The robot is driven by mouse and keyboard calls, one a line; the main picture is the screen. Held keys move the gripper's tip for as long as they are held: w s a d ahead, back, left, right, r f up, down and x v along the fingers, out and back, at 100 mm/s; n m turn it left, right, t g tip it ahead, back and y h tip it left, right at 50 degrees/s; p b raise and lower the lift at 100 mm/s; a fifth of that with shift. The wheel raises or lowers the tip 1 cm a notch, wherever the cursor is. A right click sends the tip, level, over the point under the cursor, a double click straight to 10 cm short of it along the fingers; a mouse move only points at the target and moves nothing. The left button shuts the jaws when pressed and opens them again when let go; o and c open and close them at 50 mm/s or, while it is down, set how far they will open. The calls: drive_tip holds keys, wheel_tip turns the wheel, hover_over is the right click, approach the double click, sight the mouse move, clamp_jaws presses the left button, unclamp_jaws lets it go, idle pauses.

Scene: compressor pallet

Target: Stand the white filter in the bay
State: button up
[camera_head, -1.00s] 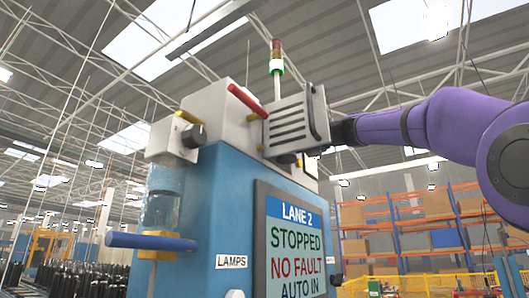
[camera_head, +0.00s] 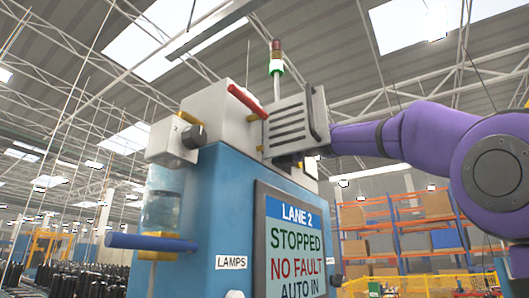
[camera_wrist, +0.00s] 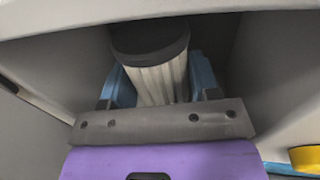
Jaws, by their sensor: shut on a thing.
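The white filter (camera_wrist: 160,86) is pleated with a black cap (camera_wrist: 150,42), and shows in the wrist view. My gripper (camera_wrist: 161,78) is shut on it, with a blue finger on each side. The filter is inside the bay (camera_wrist: 265,65), between its grey walls. Its far end is hidden, and I cannot tell whether it touches the bay's floor or back. In the head view my purple arm reaches behind the grey louvred panel (camera_head: 288,130), which hides the gripper and filter.
A blue and white machine (camera_head: 190,220) with a "LANE 2 STOPPED" screen (camera_head: 298,245) stands in front. A red handle (camera_head: 247,101) and a blue bar (camera_head: 150,242) stick out from it. A yellow part (camera_wrist: 306,159) is low right in the wrist view.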

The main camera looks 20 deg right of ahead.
drive_tip(key=shift+f, duration=0.1)
drive_tip(key=o, duration=1)
drive_tip(key=shift+s+d, duration=0.15)
drive_tip(key=v, duration=1.1)
drive_tip(key=shift+s+d, duration=0.2)
drive_tip(key=shift+s, duration=0.05)
